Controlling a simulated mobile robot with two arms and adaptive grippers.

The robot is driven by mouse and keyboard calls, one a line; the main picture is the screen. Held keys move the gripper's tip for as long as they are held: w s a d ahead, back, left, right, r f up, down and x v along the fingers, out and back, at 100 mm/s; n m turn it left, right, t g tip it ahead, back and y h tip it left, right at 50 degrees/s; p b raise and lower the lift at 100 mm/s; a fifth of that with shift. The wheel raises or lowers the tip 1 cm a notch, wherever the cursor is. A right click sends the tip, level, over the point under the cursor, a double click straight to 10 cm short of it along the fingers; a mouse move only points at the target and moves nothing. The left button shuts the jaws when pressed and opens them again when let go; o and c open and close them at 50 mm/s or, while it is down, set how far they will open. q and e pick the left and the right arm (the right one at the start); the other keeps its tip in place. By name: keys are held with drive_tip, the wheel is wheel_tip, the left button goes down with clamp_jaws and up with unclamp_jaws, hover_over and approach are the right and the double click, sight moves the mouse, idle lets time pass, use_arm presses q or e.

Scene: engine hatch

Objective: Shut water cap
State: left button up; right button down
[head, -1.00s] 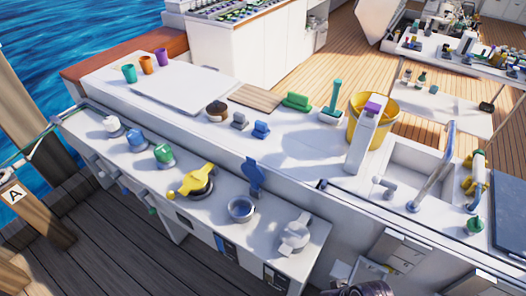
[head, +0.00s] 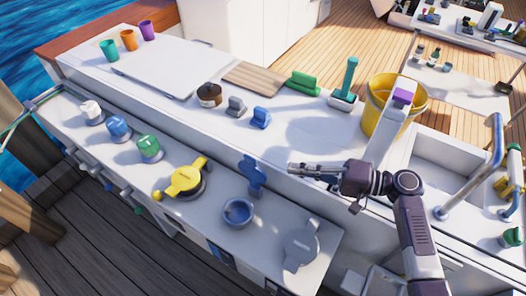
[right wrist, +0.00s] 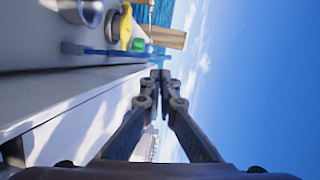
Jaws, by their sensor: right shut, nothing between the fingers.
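The blue water cap (head: 251,175) stands open, its lid tilted up behind a round metal filler opening (head: 238,213) on the lower white ledge. The opening shows uncovered. In the right wrist view the blue cap (right wrist: 103,52) shows as a thin strip, left of and a little above the fingertips. My right gripper (head: 292,168) is shut and empty, its fingers pointing left. In the head view its tips are just right of the blue cap, with a gap between them. It also shows shut in the right wrist view (right wrist: 160,75). My left gripper is not in view.
A yellow cap (head: 184,181) lies left of the opening and a grey cap (head: 301,246) lies right of it. Green (head: 150,146), blue (head: 118,128) and white (head: 91,111) knobs stand further left. A yellow bucket (head: 420,97) and a sink (head: 452,160) are at the right.

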sight(252, 169)
use_arm(q)
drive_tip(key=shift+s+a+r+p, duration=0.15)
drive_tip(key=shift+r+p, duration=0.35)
drive_tip(key=shift+p, duration=0.5)
use_arm(e)
drive_tip(key=w+a+y, duration=0.1)
drive_tip(key=w+a, duration=0.3)
drive_tip(key=a, duration=0.4)
drive_tip(key=shift+w+a+r+t, duration=0.2)
drive_tip(key=shift+w+a+t, duration=0.1)
drive_tip(key=shift+a, duration=0.1)
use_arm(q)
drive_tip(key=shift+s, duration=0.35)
use_arm(e)
drive_tip(key=shift+s, duration=0.15)
